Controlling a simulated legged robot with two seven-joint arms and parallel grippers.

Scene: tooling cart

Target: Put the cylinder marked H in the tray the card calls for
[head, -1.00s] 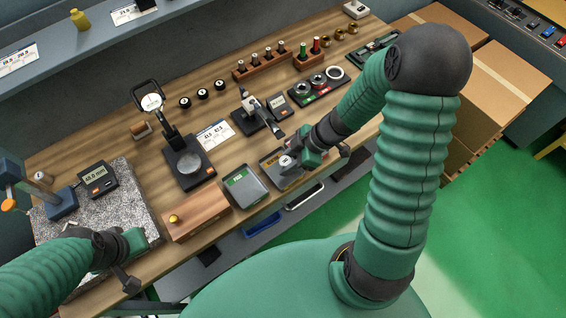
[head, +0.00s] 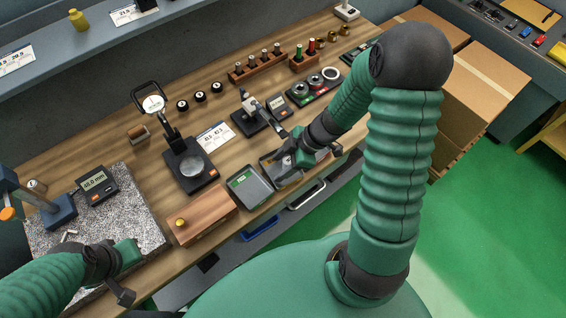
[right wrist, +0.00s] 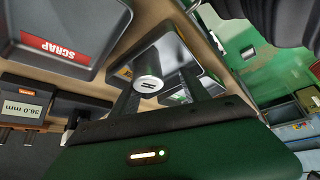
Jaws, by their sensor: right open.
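The pale cylinder marked H (right wrist: 148,84) shows in the right wrist view, its lettered end towards the camera. It appears between the open fingers of my right gripper (head: 291,158), over the middle tray (right wrist: 182,52) with an orange label; I cannot tell whether it touches the tray floor. A tray marked SCRAP (right wrist: 58,45) lies to the left in that view. A green-labelled tray (head: 262,198) shows in the head view beside the orange-labelled one. The white card (head: 215,135) lies behind the trays, its print hard to read. My left gripper (head: 128,268) is over the granite plate, its jaws unclear.
A wooden box (head: 205,217) with a yellow knob stands left of the green-labelled tray. A dial gauge stand (head: 188,165) and digital readout (head: 97,184) stand farther left. A small pale piece (head: 68,235) lies on the granite plate (head: 150,205). Racks and rings line the back.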

